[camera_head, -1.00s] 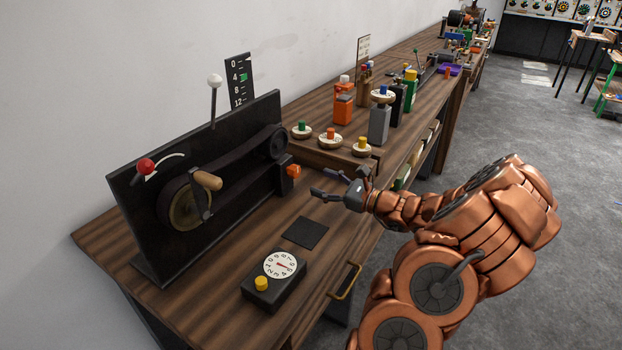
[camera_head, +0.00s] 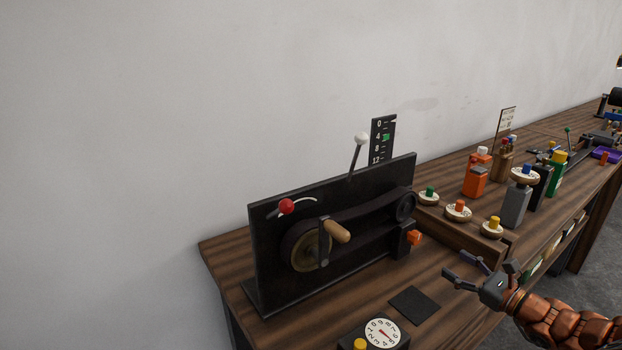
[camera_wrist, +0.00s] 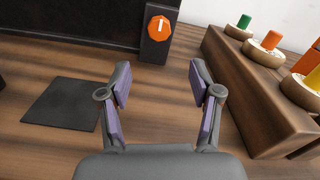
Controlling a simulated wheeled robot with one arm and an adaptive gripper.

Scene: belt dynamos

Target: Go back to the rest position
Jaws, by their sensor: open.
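My gripper (camera_head: 476,272) is open and empty above the right part of the wooden bench (camera_head: 225,262). In the wrist view my gripper (camera_wrist: 160,92) shows two spread fingers with purple pads and nothing between them. Beyond the fingertips stands a dark block with an orange knob (camera_wrist: 159,27). The same orange knob (camera_head: 415,237) sits at the right end of the black dynamo panel (camera_head: 270,235) in the head view. The panel carries a belt, a wheel with a wooden crank handle (camera_head: 338,231), a red-knobbed lever (camera_head: 286,206) and a white-knobbed lever (camera_head: 361,139).
A dark square pad (camera_head: 414,305) lies left of my gripper. A dial box (camera_head: 382,333) is at the bottom edge. A raised wooden ledge (camera_wrist: 262,100) with round pegged discs is right of my gripper. An orange block (camera_head: 475,180) and a grey block (camera_head: 515,206) stand further back.

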